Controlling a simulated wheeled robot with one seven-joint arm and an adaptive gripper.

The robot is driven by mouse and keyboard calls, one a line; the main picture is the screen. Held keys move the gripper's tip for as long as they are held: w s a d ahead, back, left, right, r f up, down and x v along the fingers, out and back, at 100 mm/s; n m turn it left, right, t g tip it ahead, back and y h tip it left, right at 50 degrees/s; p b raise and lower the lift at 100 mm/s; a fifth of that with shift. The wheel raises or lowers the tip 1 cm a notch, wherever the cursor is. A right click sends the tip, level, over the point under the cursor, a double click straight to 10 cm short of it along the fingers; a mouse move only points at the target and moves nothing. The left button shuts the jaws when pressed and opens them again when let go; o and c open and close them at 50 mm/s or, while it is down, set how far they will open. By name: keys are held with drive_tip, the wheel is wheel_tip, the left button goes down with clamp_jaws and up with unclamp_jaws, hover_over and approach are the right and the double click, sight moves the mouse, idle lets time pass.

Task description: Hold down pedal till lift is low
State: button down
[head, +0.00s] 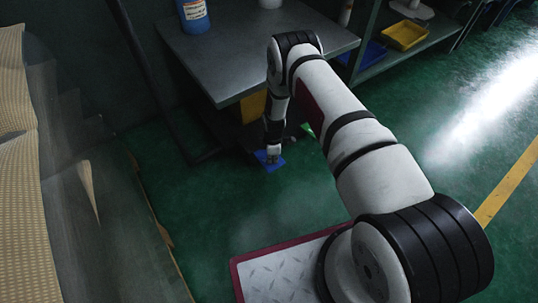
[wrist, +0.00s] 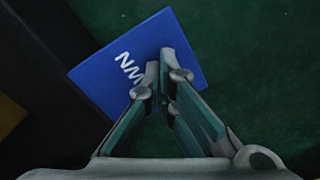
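A flat blue plate, which looks like the pedal (head: 262,161), is on the green floor by the grey table. In the wrist view the blue plate (wrist: 105,75) bears white letters, partly hidden by my gripper. My gripper (wrist: 160,65) points down over the plate with its fingertips together and nothing seen between them. In the head view my gripper (head: 273,156) is at the plate. I cannot tell whether it touches or presses it. I cannot tell for sure which thing is the lift; a yellow part (head: 253,106) shows under the table, partly behind my arm.
A grey table (head: 225,60) carries a blue container (head: 195,16). A shelf at the back right holds a yellow tray (head: 404,35) and a blue bin (head: 368,56). Pale perforated sheets (head: 22,180) stand along the left. Green floor at right is clear.

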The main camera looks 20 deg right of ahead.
idle(0.3)
wheel_tip(320, 180, up, 6)
drive_tip(key=p, duration=0.4)
drive_tip(key=shift+s, duration=0.1)
idle(0.8)
